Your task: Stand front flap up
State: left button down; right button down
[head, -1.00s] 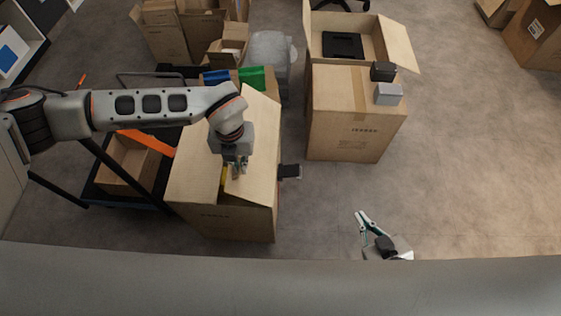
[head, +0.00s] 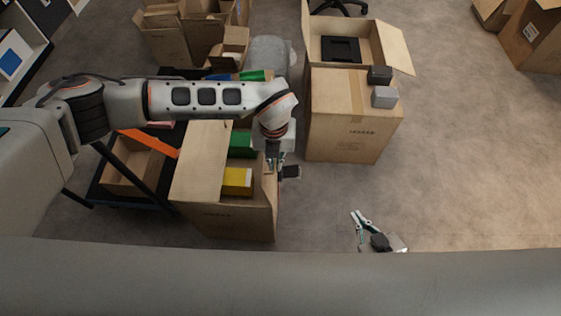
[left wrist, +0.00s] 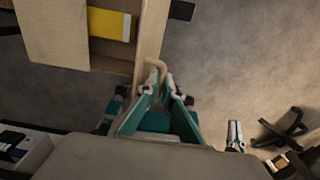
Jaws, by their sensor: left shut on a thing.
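The open carton (head: 235,222) stands left of centre in the head view. Its left flap (head: 200,165) lies over the left part of the opening. Its right-hand flap (head: 268,190) is seen nearly edge on and looks about upright. My left gripper (head: 273,163) is at that flap's top edge, shut on it. In the left wrist view, the fingertips (left wrist: 161,75) meet at the flap's edge (left wrist: 152,40). A yellow box (head: 237,181) and a green box (head: 242,144) show inside the carton. My right gripper (head: 360,217) is low at centre right, away from the carton; its finger gap is unclear.
A second carton (head: 340,120) stands to the right, with a dark box (head: 380,75) and a grey box (head: 384,97) on it. A dark cart (head: 105,185) is at the left. Floor between the cartons and at right is clear.

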pick_arm(q)
jog(key=shift+d, duration=0.35)
jog(key=c, duration=2.3)
grip_release()
